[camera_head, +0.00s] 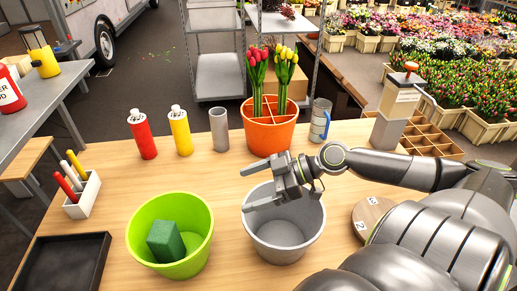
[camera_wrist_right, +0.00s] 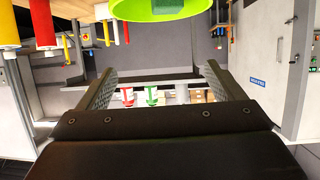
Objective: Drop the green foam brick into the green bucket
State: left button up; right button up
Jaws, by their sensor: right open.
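The green foam brick (camera_head: 166,241) rests inside the green bucket (camera_head: 201,215), tilted against its inner wall. The bucket stands on the table at the front left. My right gripper (camera_head: 262,187) is open and empty, above the grey bucket and to the right of the green bucket. In the right wrist view its two fingers (camera_wrist_right: 154,88) stand wide apart with nothing between them. The green bucket (camera_wrist_right: 150,12) shows at the top edge of that view, with part of the foam brick (camera_wrist_right: 178,3) in it. My left gripper is not in view.
A grey bucket (camera_head: 306,232) stands right of the green one. Behind are an orange pot (camera_head: 269,138) with tulips, red (camera_head: 141,134) and yellow (camera_head: 180,131) bottles, and a grey cup (camera_head: 219,130). A black tray (camera_head: 39,266) and a pen holder (camera_head: 90,196) lie left.

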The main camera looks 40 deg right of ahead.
jog(key=shift+s+d+r, duration=0.25)
jog(key=shift+s+d, duration=0.1)
jog(key=shift+d, duration=0.15)
dwell(0.4)
